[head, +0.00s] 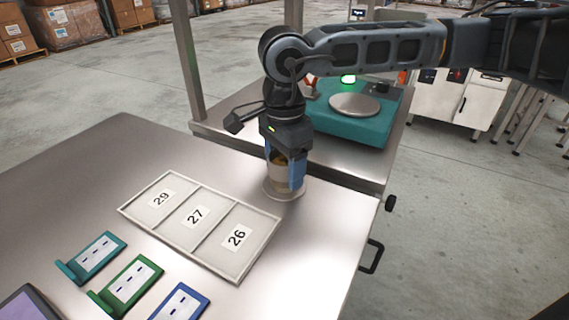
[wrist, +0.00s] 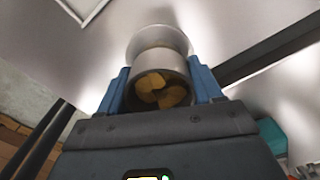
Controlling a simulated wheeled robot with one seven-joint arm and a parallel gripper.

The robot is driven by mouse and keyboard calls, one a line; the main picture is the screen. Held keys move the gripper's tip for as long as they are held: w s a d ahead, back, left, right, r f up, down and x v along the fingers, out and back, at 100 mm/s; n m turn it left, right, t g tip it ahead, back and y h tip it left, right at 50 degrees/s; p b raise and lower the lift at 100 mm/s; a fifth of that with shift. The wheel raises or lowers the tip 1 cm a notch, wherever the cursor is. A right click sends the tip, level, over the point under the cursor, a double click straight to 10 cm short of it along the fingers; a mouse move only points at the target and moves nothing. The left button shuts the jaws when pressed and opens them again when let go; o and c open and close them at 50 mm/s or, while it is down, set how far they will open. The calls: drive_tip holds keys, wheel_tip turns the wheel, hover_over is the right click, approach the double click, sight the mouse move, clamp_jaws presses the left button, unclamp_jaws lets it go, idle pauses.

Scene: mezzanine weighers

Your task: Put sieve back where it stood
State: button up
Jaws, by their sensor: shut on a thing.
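My gripper (head: 285,178) points down over the right end of the steel table, its blue fingers shut on a round metal vessel, which I take to be the sieve (head: 275,170). In the wrist view the sieve (wrist: 158,62) sits between both fingers, its open end facing the camera, with yellow-brown pieces inside. A wider pale round rim (head: 283,190) shows at its lower end, at or just above the tabletop. Whether it touches the table I cannot tell. The fingers hide part of its side.
A pale tray (head: 187,243) with three compartments marked 29, 27 and 26 lies left of the gripper. Teal, green and blue card holders (head: 130,285) are at the front left. A teal scale (head: 352,122) with a round pan stands behind, near a metal post (head: 188,60).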

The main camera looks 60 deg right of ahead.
sight(285, 158)
drive_tip(key=shift+f, duration=0.15)
drive_tip(key=o, duration=1.4)
drive_tip(key=shift+o, duration=0.2)
wheel_tip(285, 158, up, 12)
drive_tip(key=shift+r, duration=0.2)
